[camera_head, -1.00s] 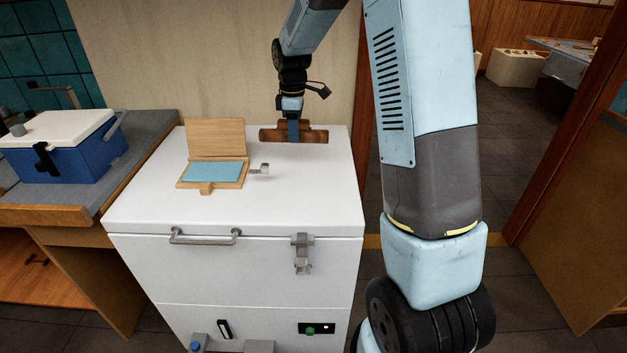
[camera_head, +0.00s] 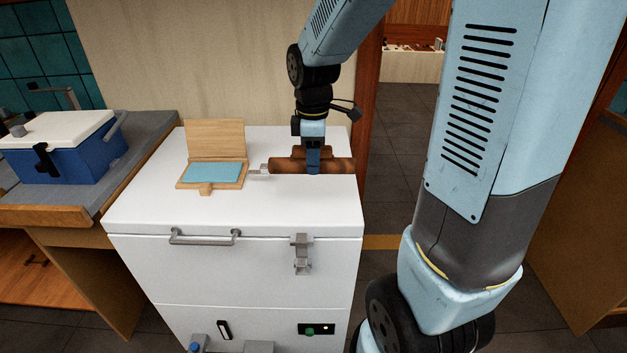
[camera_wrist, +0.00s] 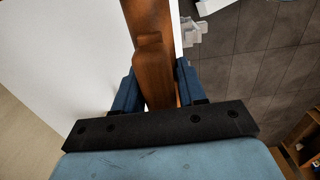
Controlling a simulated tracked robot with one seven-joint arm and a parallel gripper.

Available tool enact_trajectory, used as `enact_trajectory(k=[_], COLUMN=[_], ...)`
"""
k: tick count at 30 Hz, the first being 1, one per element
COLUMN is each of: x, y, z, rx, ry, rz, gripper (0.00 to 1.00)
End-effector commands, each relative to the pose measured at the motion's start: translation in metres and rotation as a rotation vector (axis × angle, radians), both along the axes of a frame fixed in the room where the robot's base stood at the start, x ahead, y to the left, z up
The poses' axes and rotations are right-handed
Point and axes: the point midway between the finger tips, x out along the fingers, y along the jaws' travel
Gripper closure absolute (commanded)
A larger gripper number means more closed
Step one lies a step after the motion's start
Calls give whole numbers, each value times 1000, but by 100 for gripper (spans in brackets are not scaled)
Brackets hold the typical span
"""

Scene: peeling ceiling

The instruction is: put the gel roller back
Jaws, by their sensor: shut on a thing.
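The brown wooden bar-like piece (camera_head: 335,166), which I take to be the gel roller, is in my gripper (camera_head: 313,168). The bar lies crosswise in the head view, with a shorter raised block behind its upper edge. In the wrist view the brown piece (camera_wrist: 156,75) runs up between the two blue fingers of my gripper (camera_wrist: 155,95), which are shut on it. The fingers hide part of its middle. Whether it touches the white top is hard to tell.
A white chest (camera_head: 150,205) bears an open wooden box (camera_head: 215,138) with a blue pad (camera_head: 212,172). A small grey fitting (camera_head: 258,170) is beside the bar's left end. A blue cooler (camera_head: 60,160) stands on the left bench. Grey floor lies right of the chest.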

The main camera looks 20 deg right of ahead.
Motion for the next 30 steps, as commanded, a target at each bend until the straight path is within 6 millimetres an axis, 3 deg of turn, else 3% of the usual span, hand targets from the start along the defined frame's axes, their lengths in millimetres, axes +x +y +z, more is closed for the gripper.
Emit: enact_trajectory(k=[5,18,30], x=[15,86,121], y=[-6,-30,-41], z=[-9,-42,-89], rx=[0,1,0], ry=[3,2,0], rz=[-2,-1,2], gripper=[100,100,100])
